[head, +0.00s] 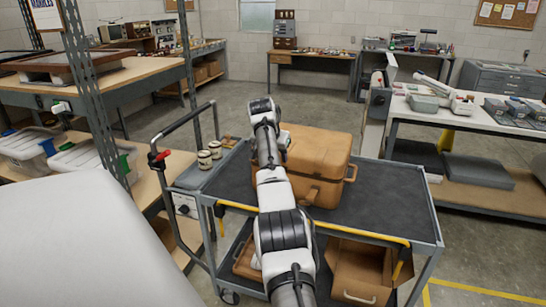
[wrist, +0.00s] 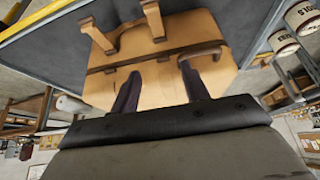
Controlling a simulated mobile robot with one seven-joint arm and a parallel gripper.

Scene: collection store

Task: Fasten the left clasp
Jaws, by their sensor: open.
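A tan case (head: 315,150) stands on the cart with its lid down. One strap-like fitting (head: 310,195) shows low on its front; my arm hides the case's left part. The wrist view shows the case (wrist: 155,88) turned over, with a dark seam across it. Two tan strap-like fittings (wrist: 97,36) (wrist: 153,20) and a brown bar-like fitting (wrist: 195,53) stand out from it. I cannot tell for sure which is the left clasp or whether it is fastened. My gripper (wrist: 159,68) is open, its dark fingers apart over the case near the seam, nothing visibly between them.
The case rests on a grey cart (head: 385,212) with yellow edging. Jars (head: 205,158) stand left of the case. An open brown box (head: 358,270) is on the cart's lower shelf. The cart top to the right is clear. A white-topped bench (head: 450,120) stands beyond.

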